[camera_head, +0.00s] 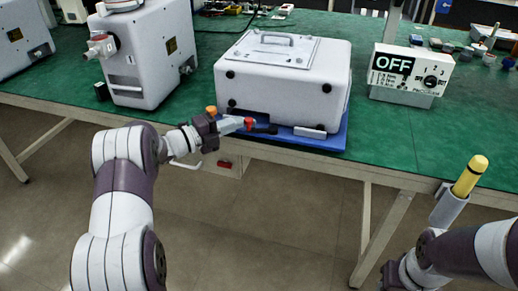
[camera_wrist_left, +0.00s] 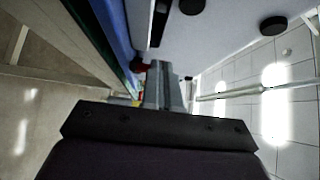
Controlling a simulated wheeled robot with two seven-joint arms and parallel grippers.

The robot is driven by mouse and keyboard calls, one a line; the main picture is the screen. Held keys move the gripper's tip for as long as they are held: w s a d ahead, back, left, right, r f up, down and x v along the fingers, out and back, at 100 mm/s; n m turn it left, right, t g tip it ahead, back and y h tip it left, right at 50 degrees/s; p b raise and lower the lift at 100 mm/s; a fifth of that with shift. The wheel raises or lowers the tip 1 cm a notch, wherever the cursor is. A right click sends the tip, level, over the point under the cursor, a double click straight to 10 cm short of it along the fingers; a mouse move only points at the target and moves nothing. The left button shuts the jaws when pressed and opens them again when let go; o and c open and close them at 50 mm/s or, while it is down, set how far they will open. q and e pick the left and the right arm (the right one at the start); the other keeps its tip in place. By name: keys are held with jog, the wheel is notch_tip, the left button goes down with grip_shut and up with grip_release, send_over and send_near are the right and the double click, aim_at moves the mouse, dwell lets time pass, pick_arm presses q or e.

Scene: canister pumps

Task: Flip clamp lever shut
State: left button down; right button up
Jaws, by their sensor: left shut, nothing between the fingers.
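A white canister pump case (camera_head: 300,85) with a handle plate on top stands on a blue base (camera_head: 335,138) at the bench's front edge. A dark lever-like part (camera_head: 264,129) with a red end (camera_head: 250,123) lies low at the case's front; I take it for the clamp lever. My left gripper (camera_head: 236,125) is shut and empty, its fingertips close to the red end; contact cannot be told. In the left wrist view the shut fingers (camera_wrist_left: 165,88) point along the case's front, with a small red part (camera_wrist_left: 141,68) just left of them.
A white box reading OFF (camera_head: 410,68) stands right of the case on the green bench (camera_head: 385,130). Another white pump unit (camera_head: 145,50) stands to the left. Open floor lies before the bench.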

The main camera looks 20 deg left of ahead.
pick_arm(q)
jog(key=shift+w+a+b, duration=0.2)
jog(key=shift+w+b, duration=0.2)
jog(key=shift+w, duration=0.45)
pick_arm(e)
jog(key=shift+f, duration=0.5)
jog(key=shift+s+f, duration=0.1)
